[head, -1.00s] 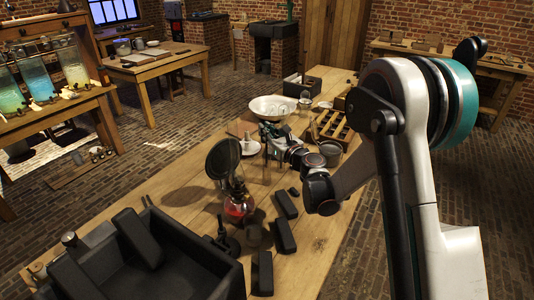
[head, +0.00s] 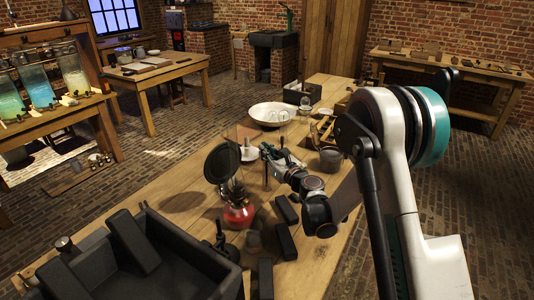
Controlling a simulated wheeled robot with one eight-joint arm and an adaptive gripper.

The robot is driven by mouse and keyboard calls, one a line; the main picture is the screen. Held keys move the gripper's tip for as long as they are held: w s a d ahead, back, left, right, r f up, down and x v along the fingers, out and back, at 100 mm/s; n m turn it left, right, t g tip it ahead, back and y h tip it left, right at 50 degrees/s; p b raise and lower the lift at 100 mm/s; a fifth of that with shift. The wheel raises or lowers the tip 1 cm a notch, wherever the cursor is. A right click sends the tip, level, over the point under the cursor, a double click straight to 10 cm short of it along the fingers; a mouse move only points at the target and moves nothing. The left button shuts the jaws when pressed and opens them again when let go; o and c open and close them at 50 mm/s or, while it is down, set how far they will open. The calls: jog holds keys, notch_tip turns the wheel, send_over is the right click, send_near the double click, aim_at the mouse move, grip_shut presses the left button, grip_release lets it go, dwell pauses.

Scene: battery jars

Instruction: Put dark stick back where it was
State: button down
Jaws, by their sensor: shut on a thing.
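My gripper (head: 268,152) is over the middle of the long wooden table, with its teal-marked fingers shut. A thin, dark, upright stick (head: 266,174) shows at the fingertips, and the gripper is shut on it. The stick is small in the picture. I cannot tell whether its lower end touches the table. It stands behind and right of the red-based glass vessel (head: 238,214) and right of the dark round disc (head: 222,163). A small white dish (head: 249,154) is just left of the fingers.
A white bowl (head: 272,114) stands beyond the gripper. A grey pot (head: 330,160) and a partly hidden wooden rack (head: 318,130) are to the right. Dark blocks (head: 286,242) lie nearer, beside a large black tray (head: 205,262). Bare tabletop (head: 150,192) shows at left.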

jog(key=c, duration=1.7)
grip_release()
jog(key=shift+o, duration=0.2)
jog(key=shift+r, duration=0.1)
